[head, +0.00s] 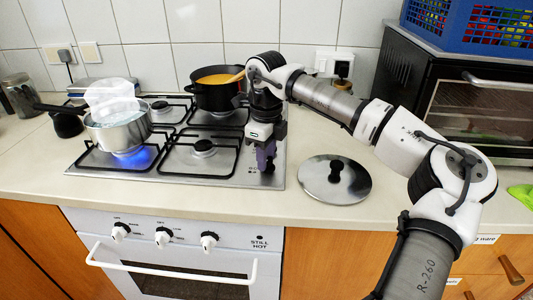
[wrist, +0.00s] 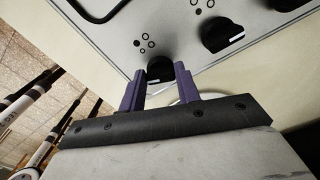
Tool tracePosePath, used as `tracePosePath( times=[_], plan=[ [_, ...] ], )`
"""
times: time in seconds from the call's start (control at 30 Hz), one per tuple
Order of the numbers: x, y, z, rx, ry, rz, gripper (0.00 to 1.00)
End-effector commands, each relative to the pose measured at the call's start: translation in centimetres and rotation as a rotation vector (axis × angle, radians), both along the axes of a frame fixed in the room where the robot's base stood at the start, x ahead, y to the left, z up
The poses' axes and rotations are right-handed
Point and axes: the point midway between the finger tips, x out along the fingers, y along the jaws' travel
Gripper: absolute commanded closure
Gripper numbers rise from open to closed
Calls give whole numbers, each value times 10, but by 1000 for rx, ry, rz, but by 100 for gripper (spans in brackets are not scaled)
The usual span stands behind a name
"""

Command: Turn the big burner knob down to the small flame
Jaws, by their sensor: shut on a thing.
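My gripper (head: 265,154) points down at the right edge of the steel hob (head: 235,182). In the wrist view its purple fingers (wrist: 159,92) stand on both sides of a black knob (wrist: 158,69) and are shut on it. A second black knob (wrist: 222,36) with a white mark is beside it, and part of a third (wrist: 286,3) shows at the top edge. Circle marks are printed next to the knobs. A blue flame (head: 133,158) burns under a steel saucepan (head: 118,134) on the front left burner.
A black pot (head: 215,96) of orange soup with a spoon stands at the back. A lid (head: 334,180) lies on the counter right of the hob. A toaster oven (head: 478,100) under a blue crate (head: 477,22) is at the right. Steam rises from the saucepan.

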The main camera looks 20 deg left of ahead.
Motion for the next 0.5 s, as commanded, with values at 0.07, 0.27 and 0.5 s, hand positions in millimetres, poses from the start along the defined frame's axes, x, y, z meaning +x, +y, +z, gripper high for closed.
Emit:
tracePosePath(
  times=[0.07,0.27,0.5],
  plan=[
    [0,1,1,3,-2,18,90],
    [0,1,1,3,-2,41,90],
    [0,1,1,3,-2,43,90]
  ],
)
